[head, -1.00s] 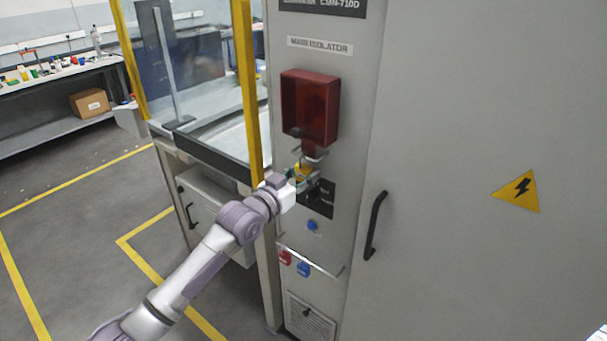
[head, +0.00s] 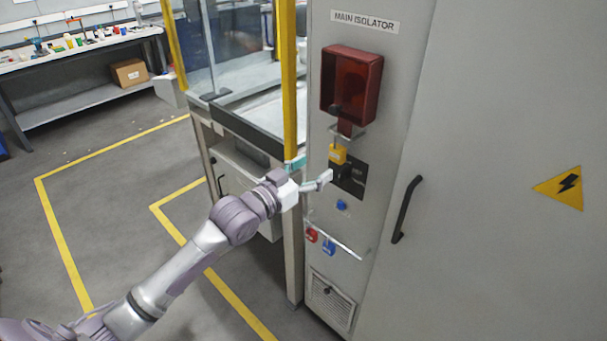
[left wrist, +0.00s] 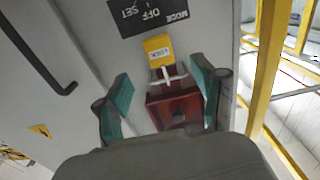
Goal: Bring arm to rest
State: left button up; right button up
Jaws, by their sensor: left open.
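My left gripper (head: 311,172) is open and empty, to the left of the yellow padlock (head: 338,154) in the head view. The padlock hangs below the red isolator box (head: 352,84) on the grey cabinet. In the left wrist view, which is upside down, the open teal fingers (left wrist: 161,70) frame the yellow padlock (left wrist: 158,47), its metal shackle and the dark red box (left wrist: 176,106). I see a gap between the fingers and the padlock. My right gripper is not in view.
A black switch plate (head: 348,177) and a blue button (head: 342,205) are close by. Red (head: 311,235) and blue (head: 329,247) padlocks hang on a rail lower down. A yellow post (head: 289,80) stands just left of the cabinet. Open floor lies to the left.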

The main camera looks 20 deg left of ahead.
pick_arm(q)
jog(key=s+a+f+n+g+y, duration=0.1)
jog(key=s+a+f+g+y, duration=0.2)
jog(key=f, duration=1)
jog(key=s+a+f+n+g+y, duration=0.15)
jog(key=s+f, duration=0.35)
jog(key=f, duration=0.9)
jog(key=s+a+f+n+g+y, duration=0.1)
jog(key=s+a+f+g, duration=0.2)
jog(key=f, duration=1)
jog(key=s+d+f+g, duration=0.2)
jog(key=s+f, duration=0.6)
jog(key=s, duration=0.5)
jog(key=s+d+f+m+g, duration=0.1)
jog(key=s+d+f+g, duration=0.1)
jog(key=s+f, duration=0.6)
jog(key=s+d+f+m+g, duration=0.1)
jog(key=s+d+f+g, duration=0.2)
jog(key=s+f, duration=0.5)
jog(key=s+g, duration=0.1)
jog(key=s, duration=1.1)
jog(key=shift+y, duration=0.35)
jog(key=shift+g, duration=0.25)
